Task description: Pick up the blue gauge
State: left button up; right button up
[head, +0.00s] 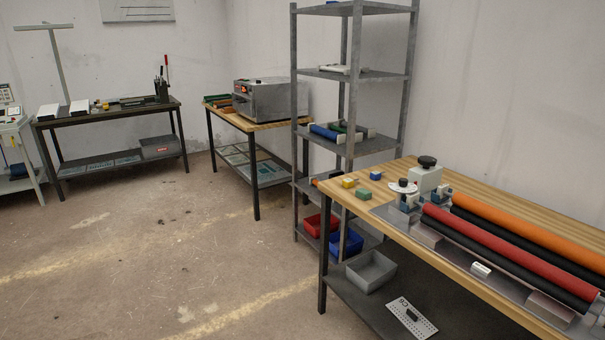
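A small blue block (375,175), which looks like the blue gauge, lies on the wooden top of the workbench (470,205) at the right, near its far left end. A yellow block (348,182) lies to its left and a green block (364,193) lies just in front of it. The blue block stands clear of both and its top is uncovered. Neither of my grippers shows in the head view.
A roller machine (480,245) with orange, red and black rollers fills the bench's right part. A metal shelf rack (352,145) stands behind the bench. Grey, red and blue bins sit lower down. The floor (170,250) at left is clear.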

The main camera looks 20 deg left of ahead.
aim_at(376, 175)
jog(key=u, duration=0.25)
jog(key=i+j+z, duration=0.15)
jog(key=z, duration=0.35)
jog(key=i+j+z, duration=0.3)
jog(key=z, duration=0.15)
